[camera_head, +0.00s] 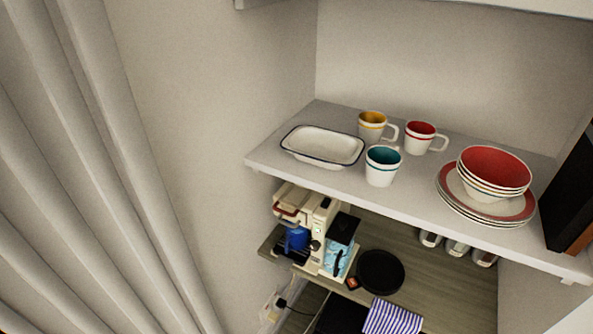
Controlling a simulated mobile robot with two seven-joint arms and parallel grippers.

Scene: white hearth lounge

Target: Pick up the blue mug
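A blue mug (298,238) sits low in the cream coffee machine (317,235) on the lower wooden shelf. Its lower part and surroundings are dark, and the machine's head is above it. On the upper white shelf (283,165) stands a white mug with a teal-blue inside (381,172), near the front edge. Beside it are a white mug with a yellow inside (371,125) and a white mug with a red inside (419,137). Neither of my grippers is in view.
A white dark-rimmed dish (322,146) is left on the upper shelf; stacked red bowls (495,172) on plates are right. Below are a blue-and-black container (341,245), a black pan (380,272) and a striped cloth (392,317). Grey curtain folds (90,180) fill the left.

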